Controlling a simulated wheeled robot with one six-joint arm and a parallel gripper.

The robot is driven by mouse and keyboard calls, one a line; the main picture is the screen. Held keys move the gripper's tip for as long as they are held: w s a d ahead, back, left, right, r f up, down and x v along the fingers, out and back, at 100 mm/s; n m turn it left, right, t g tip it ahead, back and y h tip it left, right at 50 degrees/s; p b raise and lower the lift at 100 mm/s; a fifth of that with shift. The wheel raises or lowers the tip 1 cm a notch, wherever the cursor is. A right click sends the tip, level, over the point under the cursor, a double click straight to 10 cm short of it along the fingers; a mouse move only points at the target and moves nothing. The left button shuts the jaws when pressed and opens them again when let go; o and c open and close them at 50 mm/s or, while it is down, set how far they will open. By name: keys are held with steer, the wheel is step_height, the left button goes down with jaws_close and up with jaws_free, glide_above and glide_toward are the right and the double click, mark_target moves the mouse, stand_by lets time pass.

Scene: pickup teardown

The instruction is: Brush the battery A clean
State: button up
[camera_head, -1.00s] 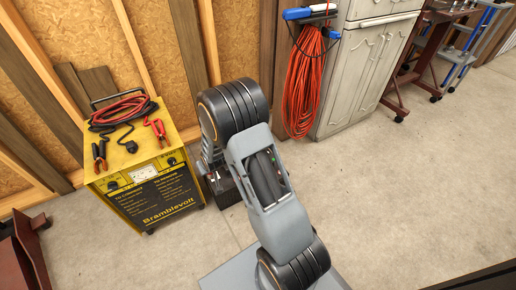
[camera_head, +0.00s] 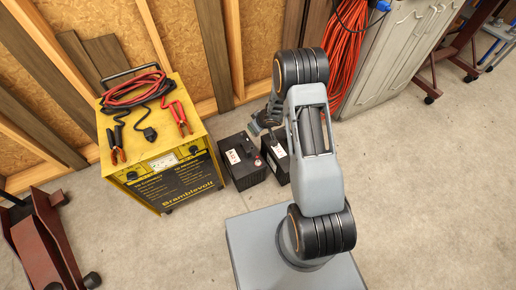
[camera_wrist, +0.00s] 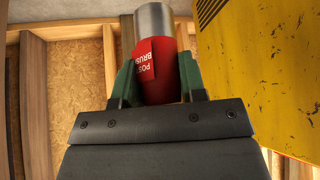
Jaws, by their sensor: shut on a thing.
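My gripper (camera_wrist: 158,85) is shut on the post brush (camera_wrist: 157,70), a red cylinder with lettering and a bare metal end, between green fingers. In the head view my gripper (camera_head: 262,122) is small, just above and behind two black batteries on the floor. The left one, battery A (camera_head: 243,165), has a white label that seems to start with A, and a reddish spot on top. The second black battery (camera_head: 275,165) stands close on its right, partly hidden by my arm. I cannot see the brush touching either battery.
A yellow charger (camera_head: 170,180) with red and black clamps on top stands left of the batteries. A wooden stud wall (camera_head: 165,30) is behind. A coiled orange cord (camera_head: 350,60) hangs by a pale cabinet (camera_head: 400,65). A dark red stand (camera_head: 50,235) is at lower left.

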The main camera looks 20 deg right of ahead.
steer(key=f+n, duration=0.1)
steer(key=s+f+n+g+y, duration=0.1)
steer(key=f, duration=0.1)
steer(key=f+n+y, duration=0.1)
steer(key=f, duration=0.1)
steer(key=shift+s+a+n+p, duration=0.2)
steer(key=shift+s+n+p, duration=0.05)
steer(key=shift+n+p, duration=0.15)
steer(key=s+f+n+b, duration=0.1)
steer(key=f, duration=0.2)
steer(key=s+f+n+g+b, duration=0.1)
steer(key=s+f+b, duration=0.1)
steer(key=f, duration=0.1)
steer(key=s+f+n+g+y+b, duration=0.1)
steer(key=f+n, duration=0.1)
steer(key=f, duration=0.2)
steer(key=shift+s+a, duration=0.15)
steer(key=shift+s, duration=0.05)
steer(key=shift+f+b, duration=0.55)
steer(key=shift+f, duration=0.4)
stand_by(0.9)
steer(key=shift+r, duration=0.1)
